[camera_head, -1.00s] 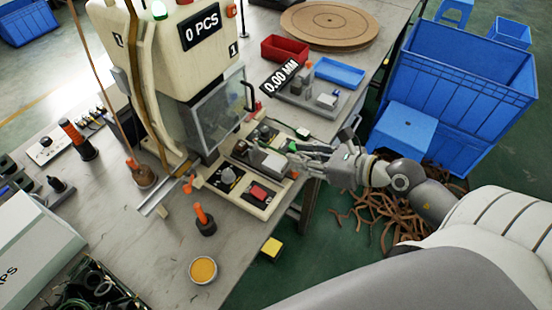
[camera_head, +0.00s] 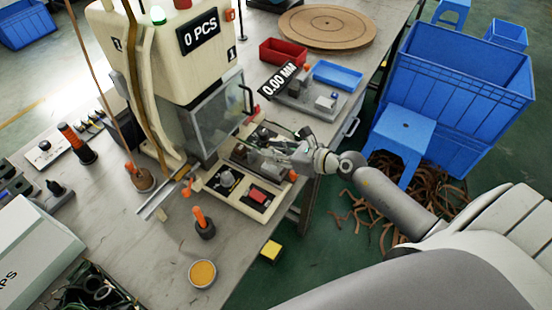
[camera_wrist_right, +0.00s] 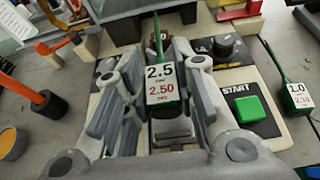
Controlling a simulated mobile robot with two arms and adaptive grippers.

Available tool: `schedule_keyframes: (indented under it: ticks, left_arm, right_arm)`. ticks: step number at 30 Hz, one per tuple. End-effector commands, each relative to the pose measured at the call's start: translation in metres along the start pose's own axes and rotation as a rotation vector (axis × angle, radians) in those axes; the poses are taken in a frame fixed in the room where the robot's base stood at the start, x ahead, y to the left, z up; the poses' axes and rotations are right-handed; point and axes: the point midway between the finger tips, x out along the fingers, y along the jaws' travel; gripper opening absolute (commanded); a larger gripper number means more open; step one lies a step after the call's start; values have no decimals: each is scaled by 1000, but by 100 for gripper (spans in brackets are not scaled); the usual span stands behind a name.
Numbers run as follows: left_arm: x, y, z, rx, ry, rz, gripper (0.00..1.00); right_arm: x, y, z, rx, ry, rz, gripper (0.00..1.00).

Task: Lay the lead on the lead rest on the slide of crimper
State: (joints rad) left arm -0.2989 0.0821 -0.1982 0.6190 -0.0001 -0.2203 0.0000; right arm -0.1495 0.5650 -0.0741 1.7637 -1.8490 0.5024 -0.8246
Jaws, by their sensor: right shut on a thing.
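The crimper (camera_head: 160,60) is the tall cream machine with a clear guard. Its base, with the grey slide parts (camera_head: 256,160), is in front of the guard. My right gripper (camera_head: 276,153) reaches in from the right over these parts. In the right wrist view, its grey fingers (camera_wrist_right: 157,62) stand either side of a slim green lead (camera_wrist_right: 157,35) with a white and red tag (camera_wrist_right: 162,86) reading 2.5 and 2.50, and are shut on it. The fingers and tag hide much of the slide and the lead rest; I cannot tell whether the lead touches it. My left gripper is not in view.
A green START button (camera_wrist_right: 246,108) and black knob (camera_wrist_right: 225,46) are close right of the fingers in the wrist view. Another green tagged piece (camera_wrist_right: 297,97) is beyond. An orange-handled tool (camera_head: 203,222) and yellow cup (camera_head: 202,273) stand nearer on the table.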

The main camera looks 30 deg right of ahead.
Motion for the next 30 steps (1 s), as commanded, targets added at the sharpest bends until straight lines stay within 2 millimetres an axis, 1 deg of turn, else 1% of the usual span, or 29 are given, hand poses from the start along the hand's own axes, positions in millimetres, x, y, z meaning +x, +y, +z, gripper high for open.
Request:
schedule_keyframes:
  ticks: [1, 3, 6, 14, 19, 20, 21, 24, 30]
  left_arm:
    - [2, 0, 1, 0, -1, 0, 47]
    - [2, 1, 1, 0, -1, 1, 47]
    - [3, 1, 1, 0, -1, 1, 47]
    - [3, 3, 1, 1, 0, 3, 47]
    - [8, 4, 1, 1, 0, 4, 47]
    - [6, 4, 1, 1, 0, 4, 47]
    - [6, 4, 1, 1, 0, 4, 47]
    - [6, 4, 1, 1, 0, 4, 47]
    - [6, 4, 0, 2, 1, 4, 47]
  right_arm:
    - [3, 1, -9, 6, 2, 0, 0]
    - [6, 1, -18, 6, 1, 0, 0]
    - [9, 1, -25, 4, 1, 0, 0]
    - [10, 1, -26, 1, 0, 0, 0]
    - [11, 1, -31, 1, 1, 1, 0]
    - [11, 1, -30, 1, 1, 1, 30]
    - [11, 1, -29, 1, 1, 1, 35]
    - [11, 1, -29, 1, 1, 1, 47]
    - [10, 1, -29, 1, 1, 1, 47]
